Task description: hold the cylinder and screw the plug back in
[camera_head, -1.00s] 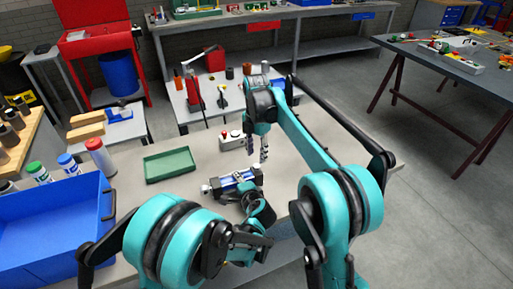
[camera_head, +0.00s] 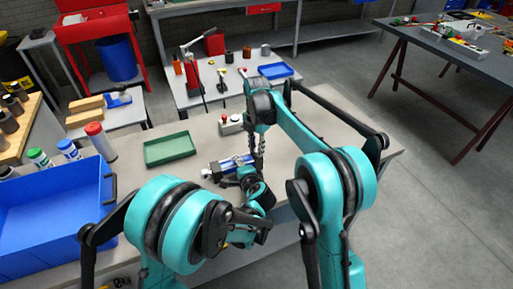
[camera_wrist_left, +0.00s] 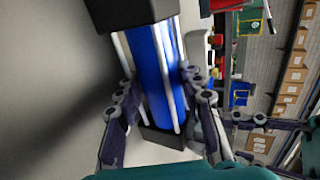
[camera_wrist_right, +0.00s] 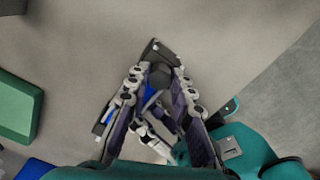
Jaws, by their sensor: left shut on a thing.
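The cylinder (camera_head: 229,164) has a blue body, silver rods and black end blocks. It lies over the table in the head view and fills the middle of the left wrist view (camera_wrist_left: 153,65). My left gripper (camera_wrist_left: 160,86) is shut on it, one finger on each side of the body. My right gripper (camera_head: 259,166) points down at the cylinder's right end, its fingers apart. In the right wrist view, the black end of the cylinder (camera_wrist_right: 157,52) shows between and beyond the fingers of my right gripper (camera_wrist_right: 160,76). I cannot make out the plug for certain.
The table right of the grippers is clear.

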